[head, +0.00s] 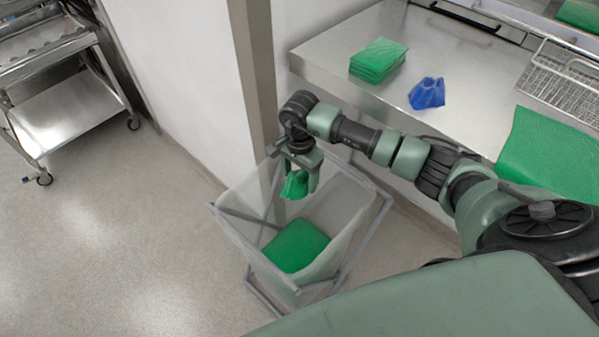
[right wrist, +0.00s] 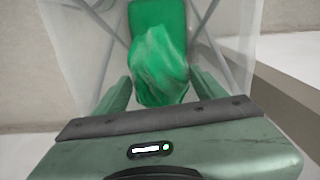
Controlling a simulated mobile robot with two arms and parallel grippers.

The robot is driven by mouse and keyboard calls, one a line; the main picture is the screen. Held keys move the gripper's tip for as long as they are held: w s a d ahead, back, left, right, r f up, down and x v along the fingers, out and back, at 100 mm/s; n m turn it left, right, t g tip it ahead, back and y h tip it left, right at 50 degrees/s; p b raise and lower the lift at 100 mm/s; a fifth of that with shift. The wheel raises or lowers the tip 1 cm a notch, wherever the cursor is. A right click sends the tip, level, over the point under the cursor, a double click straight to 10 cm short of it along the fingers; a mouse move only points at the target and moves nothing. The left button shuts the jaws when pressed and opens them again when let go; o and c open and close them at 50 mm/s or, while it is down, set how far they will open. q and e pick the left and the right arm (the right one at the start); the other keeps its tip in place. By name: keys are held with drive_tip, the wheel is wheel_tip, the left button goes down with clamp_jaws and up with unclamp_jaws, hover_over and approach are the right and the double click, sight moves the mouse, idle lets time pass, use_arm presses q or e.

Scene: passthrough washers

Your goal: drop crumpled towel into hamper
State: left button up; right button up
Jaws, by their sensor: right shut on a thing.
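My right gripper (head: 299,183) is shut on a crumpled green towel (head: 295,186) and holds it over the open top of the hamper. In the right wrist view the crumpled towel (right wrist: 160,66) hangs between the two fingers. The hamper (head: 345,215) is a translucent bag on a grey metal frame, standing on the floor beside the counter. A flat green cloth (head: 297,246) lies inside it, below the held towel, and also shows in the right wrist view (right wrist: 158,16). My left gripper is not in view.
A steel counter (head: 330,56) on the right bears a folded green stack (head: 378,60), a blue crumpled cloth (head: 427,93), a wire rack (head: 562,80) and a green sheet (head: 550,155). A wall post (head: 254,70) stands behind the hamper. A steel cart (head: 68,112) is far left; floor between is clear.

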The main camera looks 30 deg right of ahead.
sight(299, 184)
wheel_tip(299, 184, down, 5)
drive_tip(key=shift+b, duration=1.1)
drive_tip(key=o, duration=1.5)
drive_tip(key=shift+r, duration=0.1)
drive_tip(key=shift+w+r, duration=0.1)
drive_tip(key=shift+r, duration=0.25)
wheel_tip(299, 184, up, 7)
drive_tip(key=shift+b, duration=1.1)
